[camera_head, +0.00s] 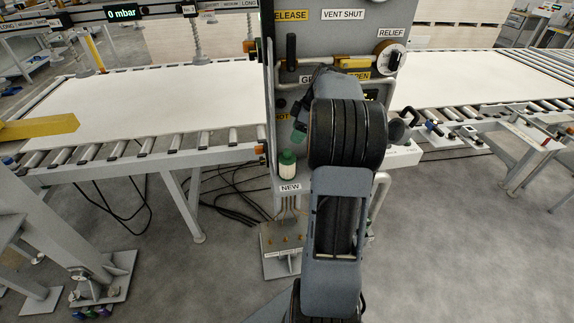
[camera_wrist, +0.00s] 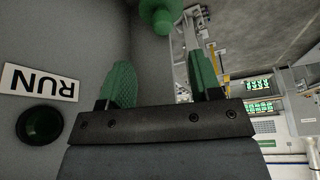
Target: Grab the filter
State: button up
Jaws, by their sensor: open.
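A filter (camera_head: 287,168) with a white ribbed body and a dark green cap stands upright on a small ledge marked NEW, low on the grey panel in the head view. My gripper (camera_wrist: 163,78) is open, with two green finger pads apart and nothing between them. A rounded green part (camera_wrist: 160,14) shows beyond the fingertips at the top of the wrist view; I cannot tell if it is mounted on the panel or is a filter. In the head view my gripper is mostly hidden behind my arm, above the ledge and close to the panel.
The grey panel (camera_head: 340,30) carries valves, pipes and labels. A RUN label (camera_wrist: 38,82) and a dark round button (camera_wrist: 40,125) lie beside my gripper in the wrist view. Roller conveyors with white sheets (camera_head: 150,95) flank the panel. Cables lie on the floor to the left.

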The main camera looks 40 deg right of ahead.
aim_at(288, 150)
jog(key=x, duration=0.3)
jog(key=shift+s+p+x, duration=0.15)
jog(key=shift+p+x, duration=0.4)
jog(key=shift+x, duration=0.85)
jog(key=shift+s+p+x, duration=0.1)
jog(key=shift+p+x, duration=0.45)
jog(key=shift+x, duration=0.85)
jog(key=shift+c, duration=0.5)
grip_shut()
